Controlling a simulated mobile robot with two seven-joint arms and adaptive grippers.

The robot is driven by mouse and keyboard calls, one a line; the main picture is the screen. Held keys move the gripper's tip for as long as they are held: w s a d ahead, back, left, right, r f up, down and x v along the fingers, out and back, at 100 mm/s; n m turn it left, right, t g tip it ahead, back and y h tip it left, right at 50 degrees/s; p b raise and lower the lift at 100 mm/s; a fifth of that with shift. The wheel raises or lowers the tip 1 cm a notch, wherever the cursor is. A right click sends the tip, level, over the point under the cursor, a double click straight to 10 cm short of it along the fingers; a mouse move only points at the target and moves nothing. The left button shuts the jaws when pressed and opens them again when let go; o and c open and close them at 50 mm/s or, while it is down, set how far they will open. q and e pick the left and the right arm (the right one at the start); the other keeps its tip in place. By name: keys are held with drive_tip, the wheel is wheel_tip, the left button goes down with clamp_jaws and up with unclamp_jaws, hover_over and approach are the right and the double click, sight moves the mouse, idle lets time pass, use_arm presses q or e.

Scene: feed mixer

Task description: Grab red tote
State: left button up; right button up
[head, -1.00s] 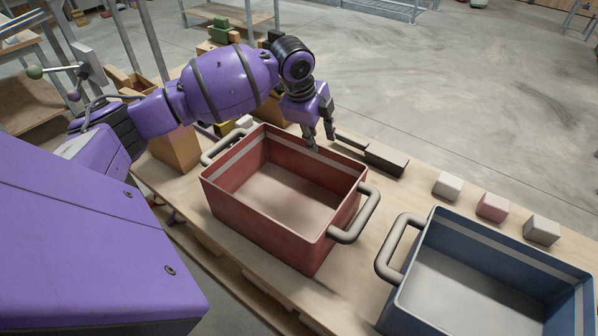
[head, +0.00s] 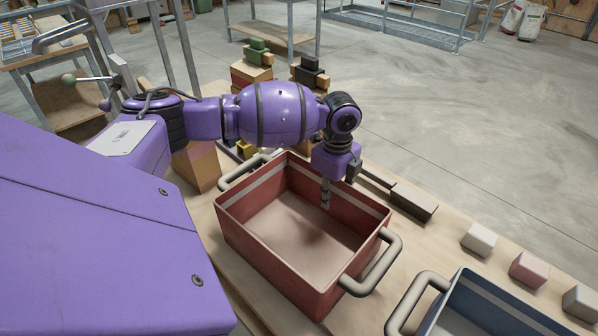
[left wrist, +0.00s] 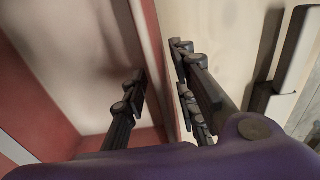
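The red tote (head: 262,250) is an open, empty box with two grey handles, standing on the wooden table. One handle (head: 374,268) is at its right end, the other (head: 243,172) at its left end. My left gripper (head: 333,186) is at the tote's far wall, with a finger showing inside the tote. In the left wrist view, the fingers (left wrist: 158,85) are spread, one on the tote's inner side and the other outside over the table, with the tote's wall (left wrist: 157,50) between them. Whether they touch it is unclear. My right gripper is not in view.
A blue tote (head: 480,305) stands to the right, partly cut off. A dark flat bar (head: 412,202) lies behind the red tote. White (head: 479,239) and pink (head: 529,269) blocks line the table's far edge. Wooden boxes stand behind my left arm.

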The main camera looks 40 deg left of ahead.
use_arm(q)
drive_tip(key=shift+f, duration=0.3)
clamp_jaws()
idle(0.3)
